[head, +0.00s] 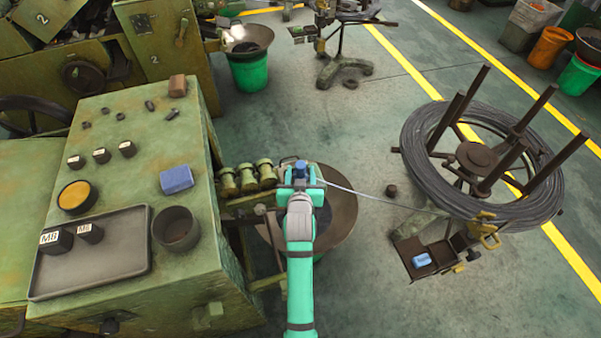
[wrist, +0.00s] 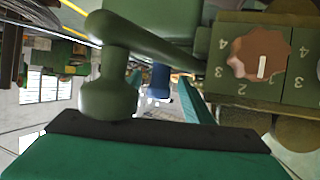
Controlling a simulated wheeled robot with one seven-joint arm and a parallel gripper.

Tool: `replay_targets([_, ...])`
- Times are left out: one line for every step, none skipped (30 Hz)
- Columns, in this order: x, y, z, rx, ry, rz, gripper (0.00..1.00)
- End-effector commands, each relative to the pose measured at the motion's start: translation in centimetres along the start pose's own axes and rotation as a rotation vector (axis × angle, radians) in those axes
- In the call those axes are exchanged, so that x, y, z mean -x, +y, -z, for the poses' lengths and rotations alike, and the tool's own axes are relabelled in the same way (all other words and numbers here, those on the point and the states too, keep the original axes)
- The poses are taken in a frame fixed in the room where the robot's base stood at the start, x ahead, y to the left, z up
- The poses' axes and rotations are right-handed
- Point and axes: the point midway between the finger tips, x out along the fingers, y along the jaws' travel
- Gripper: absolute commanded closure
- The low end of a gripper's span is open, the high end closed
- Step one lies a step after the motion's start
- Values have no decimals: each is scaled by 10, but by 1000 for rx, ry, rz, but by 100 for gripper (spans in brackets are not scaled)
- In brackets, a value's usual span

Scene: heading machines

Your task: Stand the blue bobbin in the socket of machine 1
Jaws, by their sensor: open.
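My gripper (head: 301,182) is open at the end of my teal arm, just right of the near green machine (head: 120,125). A small blue cylindrical thing, apparently the blue bobbin (head: 301,167), shows at the gripper's tip. In the wrist view a dark blue part of it (wrist: 158,80) shows upright beyond and between the fingers of my gripper (wrist: 165,92). I cannot tell whether the fingers touch it. Its lower end is hidden. I see no number on the near machine in the head view, and I cannot make out a socket.
A thin wire runs right to the wire coil (head: 425,165). In the wrist view, a green rounded lever (wrist: 112,75) and a brown dial (wrist: 262,54) are close by.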

Motion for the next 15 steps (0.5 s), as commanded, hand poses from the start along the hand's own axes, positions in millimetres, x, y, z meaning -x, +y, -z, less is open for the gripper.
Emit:
replay_targets([0, 0, 2, 0, 1, 0, 53])
replay_targets([1, 0, 3, 0, 1, 0, 53])
replay_targets([4, 0, 3, 0, 0, 0, 53])
replay_targets([6, 0, 2, 0, 0, 0, 53])
replay_targets([10, 0, 2, 0, 0, 0, 53])
replay_targets([16, 0, 2, 1, -1, 0, 53])
replay_targets([21, 0, 2, 1, 0, 0, 53])
replay_targets([26, 0, 2, 1, 1, 0, 53])
replay_targets([34, 0, 2, 2, 0, 0, 53])
replay_targets([40, 0, 2, 2, -1, 0, 53])
replay_targets([46, 0, 2, 2, 0, 0, 53])
replay_targets([55, 0, 2, 2, 1, -1, 53])
replay_targets([61, 1, 2, 1, 0, -1, 53])
replay_targets([67, 1, 2, 1, 0, -1, 53])
replay_targets([75, 1, 2, 0, 0, -1, 53])
